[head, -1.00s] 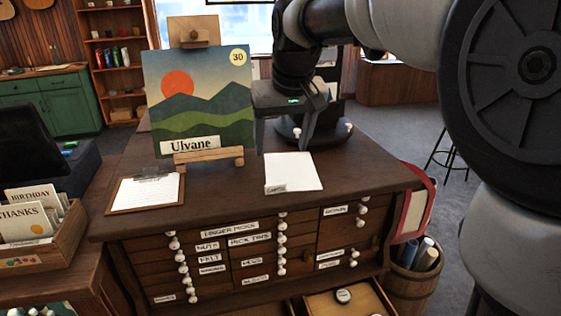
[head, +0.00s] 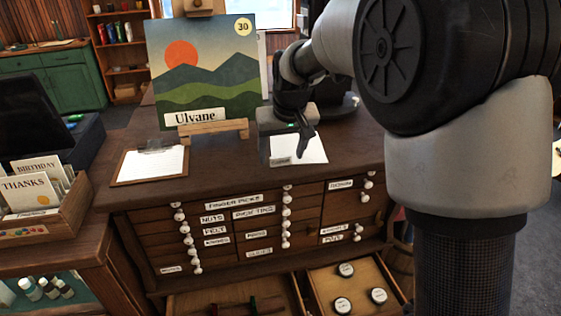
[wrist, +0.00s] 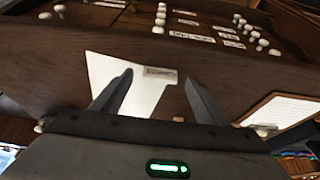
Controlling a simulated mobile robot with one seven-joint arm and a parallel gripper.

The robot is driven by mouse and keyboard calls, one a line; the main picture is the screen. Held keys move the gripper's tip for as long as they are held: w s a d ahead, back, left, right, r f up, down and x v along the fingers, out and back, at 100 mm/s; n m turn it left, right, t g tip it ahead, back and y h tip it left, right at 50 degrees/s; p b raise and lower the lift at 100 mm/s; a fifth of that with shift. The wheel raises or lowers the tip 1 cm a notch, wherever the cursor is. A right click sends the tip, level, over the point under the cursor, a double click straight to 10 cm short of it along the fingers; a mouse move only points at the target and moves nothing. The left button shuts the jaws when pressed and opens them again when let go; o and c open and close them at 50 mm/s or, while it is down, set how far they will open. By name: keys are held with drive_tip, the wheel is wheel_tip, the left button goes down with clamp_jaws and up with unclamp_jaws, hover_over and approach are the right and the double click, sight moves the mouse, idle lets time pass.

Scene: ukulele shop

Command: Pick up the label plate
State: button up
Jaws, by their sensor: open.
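A small grey label plate (head: 280,161) lies at the near left corner of a white sheet (head: 312,150) on the dark wooden cabinet top. In the wrist view the plate (wrist: 161,73) appears between and just beyond my two fingertips, its dark lettering too small to read. My gripper (head: 304,148) is open and empty. It hangs above the white sheet, pointing down toward the plate. I cannot tell how large the height gap is. My fingers hide part of the sheet.
A painting (head: 204,72) labelled "Ulvane" stands on a small easel behind, left of my gripper. A clipboard (head: 150,165) lies at the left of the cabinet top. Below the front edge, two drawers (head: 352,270) stand open. The cabinet top's right front is clear.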

drive_tip(key=shift+w+a+f, duration=0.1)
drive_tip(key=shift+w+f, duration=0.2)
drive_tip(key=shift+f, duration=0.35)
drive_tip(key=shift+c, duration=0.4)
drive_tip(key=c, duration=1.1)
drive_tip(key=shift+o, duration=0.2)
drive_tip(key=shift+r, duration=0.15)
